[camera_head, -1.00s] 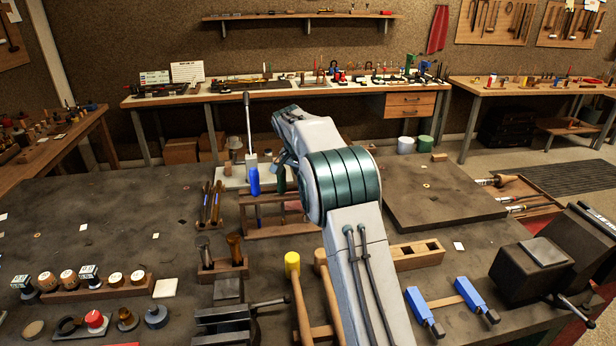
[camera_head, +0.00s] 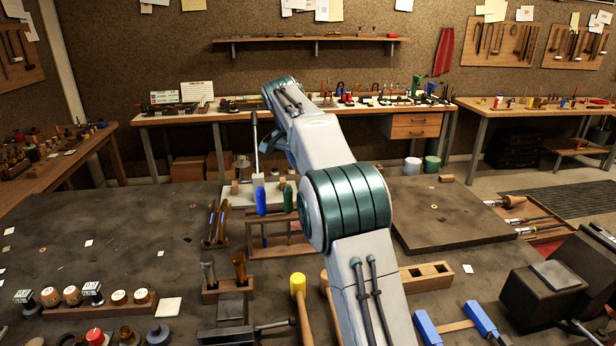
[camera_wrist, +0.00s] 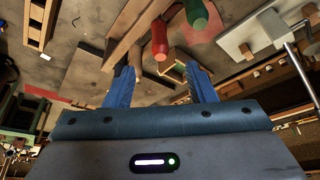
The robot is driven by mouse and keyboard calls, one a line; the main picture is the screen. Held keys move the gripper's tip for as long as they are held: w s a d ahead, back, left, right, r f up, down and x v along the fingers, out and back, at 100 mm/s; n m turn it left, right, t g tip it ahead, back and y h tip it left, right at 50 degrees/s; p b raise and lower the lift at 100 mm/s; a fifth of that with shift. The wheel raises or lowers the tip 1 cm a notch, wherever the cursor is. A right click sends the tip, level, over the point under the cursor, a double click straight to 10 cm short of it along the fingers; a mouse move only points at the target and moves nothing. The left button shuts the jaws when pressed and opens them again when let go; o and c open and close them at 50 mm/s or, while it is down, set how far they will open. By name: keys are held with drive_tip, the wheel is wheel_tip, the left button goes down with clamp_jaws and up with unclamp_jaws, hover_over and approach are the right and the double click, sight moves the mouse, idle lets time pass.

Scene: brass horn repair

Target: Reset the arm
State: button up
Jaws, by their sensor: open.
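My arm reaches up and away over the middle of the workbench (camera_head: 110,235) in the head view. My gripper is hidden there behind the arm. In the wrist view my gripper (camera_wrist: 160,85) shows two blue fingers standing wide apart, with nothing held between them. Beyond the fingers, a red handle (camera_wrist: 159,40) and a green handle (camera_wrist: 196,14) hang in a wooden rack, apart from the fingers. The wrist view is tilted, and the bench shows at its top.
A blue-handled tool (camera_head: 261,202) stands in the wooden rack. A dark vise (camera_head: 545,290) is at the right. A row of round stamps (camera_head: 95,298) stands at the left. The left bench top is mostly clear.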

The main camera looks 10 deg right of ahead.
drive_tip(key=shift+s+r, duration=0.1)
drive_tip(key=shift+r, duration=0.25)
